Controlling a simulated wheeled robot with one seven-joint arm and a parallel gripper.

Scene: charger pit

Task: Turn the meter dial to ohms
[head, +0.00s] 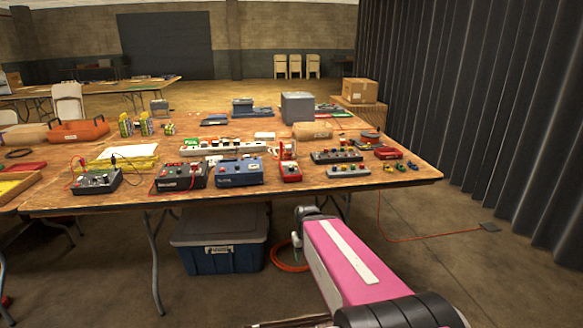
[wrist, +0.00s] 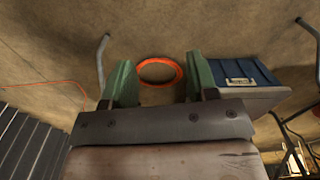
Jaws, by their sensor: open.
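A small dark box (head: 97,180) with a knob-like top and red and black leads sits at the table's front left; it looks like the meter. Its dial setting is too small to read. A black box (head: 181,177) and a blue box (head: 239,172) with controls stand to its right, so I cannot be sure which is the meter. My gripper (wrist: 160,85) is open and empty, with green fingers apart. It points at the floor, away from the tabletop devices.
The wooden table (head: 400,177) is crowded with a power strip (head: 222,147), a red box (head: 289,172) and other devices. A blue bin (head: 222,245) and an orange coil (wrist: 160,71) are on the floor below. A dark curtain (head: 480,110) hangs at right.

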